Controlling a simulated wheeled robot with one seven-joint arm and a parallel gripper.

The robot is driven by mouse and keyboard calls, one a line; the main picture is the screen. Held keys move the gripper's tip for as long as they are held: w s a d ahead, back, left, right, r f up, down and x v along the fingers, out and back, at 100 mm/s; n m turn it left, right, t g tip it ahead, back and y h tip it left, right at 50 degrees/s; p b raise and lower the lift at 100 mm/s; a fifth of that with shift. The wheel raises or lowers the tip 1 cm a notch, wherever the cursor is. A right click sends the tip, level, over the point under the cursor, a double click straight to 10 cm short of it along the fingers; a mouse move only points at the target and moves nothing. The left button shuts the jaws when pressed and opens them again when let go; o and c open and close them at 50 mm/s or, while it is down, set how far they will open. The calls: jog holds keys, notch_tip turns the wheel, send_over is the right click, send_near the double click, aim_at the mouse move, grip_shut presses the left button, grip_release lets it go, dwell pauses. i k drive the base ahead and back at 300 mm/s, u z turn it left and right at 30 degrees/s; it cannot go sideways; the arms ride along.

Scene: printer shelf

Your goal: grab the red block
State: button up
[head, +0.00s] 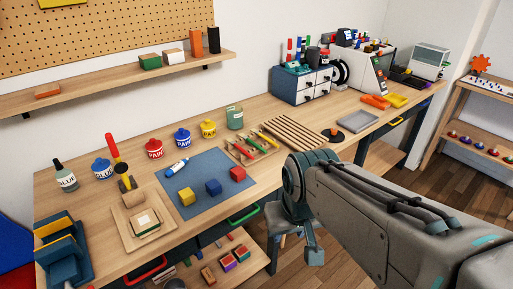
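A red block (238,174) sits at the right side of a blue-grey mat (217,203) on the wooden workbench. A blue block (213,187) and a yellow block (186,197) stand to its left on the same mat. My arm reaches in from the lower right. My gripper (308,242) points down past the bench's front edge, to the right of and apart from the red block. Its fingers are partly hidden, so I cannot tell how far apart they are, and nothing shows held in it.
A wooden tray with tools (251,150) stands just behind the red block. Other coloured blocks (228,262) lie on a lower shelf.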

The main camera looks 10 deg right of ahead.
aim_at(238, 173)
jog(key=z, duration=0.1)
jog(key=i, duration=0.9)
jog(key=u, duration=0.45)
